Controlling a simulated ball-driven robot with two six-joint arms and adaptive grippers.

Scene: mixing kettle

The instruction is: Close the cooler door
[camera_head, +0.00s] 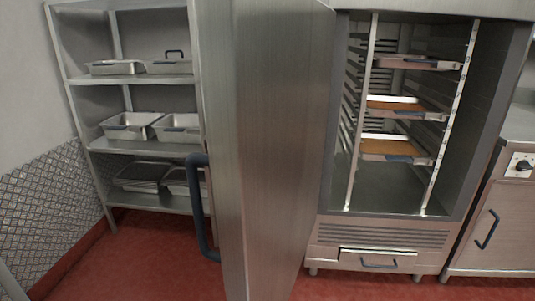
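The cooler (470,200) stands at the right, with its inside open to view. Its steel door (275,150) is swung wide open toward me and fills the middle of the view. A dark blue handle (203,210) is on the left side of the door. Inside the cooler, several trays, two with orange-brown contents, rest on rack rails. Neither of my grippers is in view, and nothing touches the door or its handle in this view.
A steel shelf unit (135,80) with metal pans stands behind the door at the left. A steel cabinet (497,235) with a knob and handle adjoins the cooler at the right. Red floor (345,289) shows clear in front of the cooler.

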